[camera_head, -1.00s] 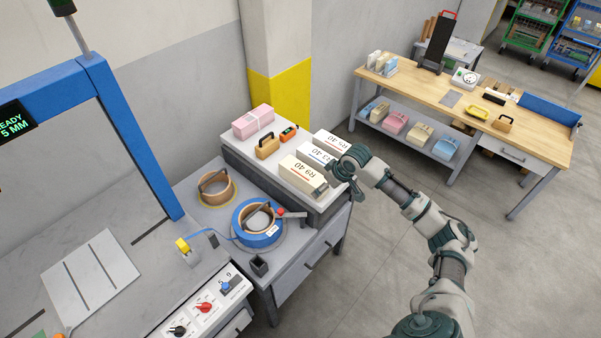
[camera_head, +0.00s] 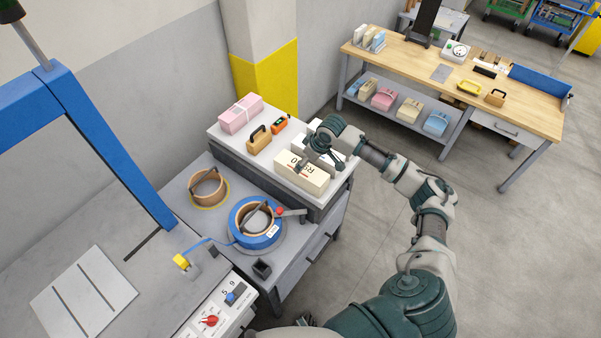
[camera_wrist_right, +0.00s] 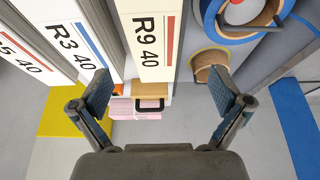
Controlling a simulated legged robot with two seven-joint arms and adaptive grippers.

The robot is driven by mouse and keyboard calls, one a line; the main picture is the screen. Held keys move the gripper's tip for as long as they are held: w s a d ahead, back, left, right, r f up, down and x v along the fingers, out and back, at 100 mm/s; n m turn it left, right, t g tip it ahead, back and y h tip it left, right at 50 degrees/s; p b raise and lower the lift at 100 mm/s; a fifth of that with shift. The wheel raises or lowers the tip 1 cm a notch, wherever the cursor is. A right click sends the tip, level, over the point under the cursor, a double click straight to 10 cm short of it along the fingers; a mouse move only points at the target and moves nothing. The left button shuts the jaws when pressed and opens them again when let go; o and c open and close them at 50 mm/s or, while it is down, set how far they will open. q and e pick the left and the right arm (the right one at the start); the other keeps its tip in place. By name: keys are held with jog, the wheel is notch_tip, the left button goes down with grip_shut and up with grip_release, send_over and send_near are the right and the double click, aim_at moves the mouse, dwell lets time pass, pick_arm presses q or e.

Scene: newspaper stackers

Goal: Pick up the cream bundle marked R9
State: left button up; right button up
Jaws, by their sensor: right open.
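The cream bundle marked R9 40 (camera_head: 288,168), with a red stripe, lies on the grey raised shelf. I see no contact. My left gripper is not in view.
Bundle R3 40 (camera_wrist_right: 74,36), with a blue stripe, lies beside R9, with another bundle (camera_wrist_right: 22,55) beyond. Tape rolls (camera_head: 254,227) sit lower, in front.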

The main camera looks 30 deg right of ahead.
aim_at(305, 170)
jog(key=x, duration=0.3)
jog(key=shift+w+d+f, duration=0.2)
jog(key=shift+d+f, duration=0.1)
jog(key=shift+f, duration=0.1)
jog(key=x, duration=0.4)
jog(key=shift+w+d+f, duration=0.1)
jog(key=shift+w+f, duration=0.15)
jog(key=shift+f, duration=0.05)
jog(key=shift+s, duration=0.1)
jog(key=shift+c, duration=0.3)
jog(key=c, duration=1.6)
jog(key=shift+d+r, duration=0.1)
jog(key=shift+r, duration=0.05)
jog(key=shift+c, duration=1.2)
jog(key=shift+r, duration=0.15)
